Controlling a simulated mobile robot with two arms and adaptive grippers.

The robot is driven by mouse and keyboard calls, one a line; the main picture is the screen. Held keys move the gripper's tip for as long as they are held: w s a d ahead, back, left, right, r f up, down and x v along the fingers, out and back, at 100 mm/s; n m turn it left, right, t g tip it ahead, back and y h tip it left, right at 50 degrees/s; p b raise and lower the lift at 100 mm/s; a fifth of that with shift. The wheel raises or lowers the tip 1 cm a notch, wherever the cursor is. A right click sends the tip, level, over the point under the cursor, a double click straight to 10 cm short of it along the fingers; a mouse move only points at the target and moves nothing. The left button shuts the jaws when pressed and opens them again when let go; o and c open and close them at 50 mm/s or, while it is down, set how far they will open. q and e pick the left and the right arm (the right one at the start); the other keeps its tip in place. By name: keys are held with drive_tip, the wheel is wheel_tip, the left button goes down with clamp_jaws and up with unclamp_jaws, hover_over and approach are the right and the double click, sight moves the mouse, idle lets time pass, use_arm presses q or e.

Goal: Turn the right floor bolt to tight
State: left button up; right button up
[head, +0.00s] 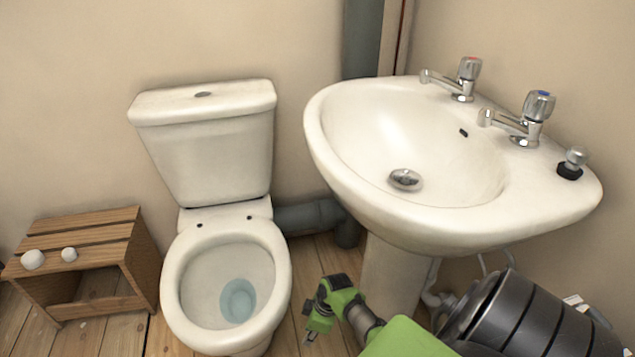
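The white toilet (227,265) stands against the back wall with its bowl facing me and no seat on it. Its foot and the floor bolts are hidden under the bowl, so I cannot see the right floor bolt or how it sits. My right gripper (311,336) is low, just right of the bowl, over the wooden floor and pointing down. Its fingers are small and dark, and I cannot tell whether they are open or shut. Nothing is clearly seen between them. My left gripper is not in view.
The washbasin (345,172) overhangs on the right, with its pedestal (392,277) close to my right gripper. A grey waste pipe (308,217) runs behind the toilet. Two white caps (32,259) (69,254) lie on a wooden crate (84,232) at left.

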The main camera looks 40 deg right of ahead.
drive_tip(key=shift+m, duration=0.4)
drive_tip(key=shift+s+a+r+p, duration=0.15)
drive_tip(key=shift+s+r+p, duration=0.1)
drive_tip(key=shift+s+p, duration=0.4)
drive_tip(key=shift+s+a+r+p, duration=0.2)
drive_tip(key=shift+s+r+p, duration=0.1)
drive_tip(key=shift+s+p, duration=0.35)
drive_tip(key=shift+s+a+r+p, duration=0.15)
drive_tip(key=shift+s+r+p, duration=0.1)
drive_tip(key=shift+s+p, duration=0.4)
drive_tip(key=shift+w, duration=0.15)
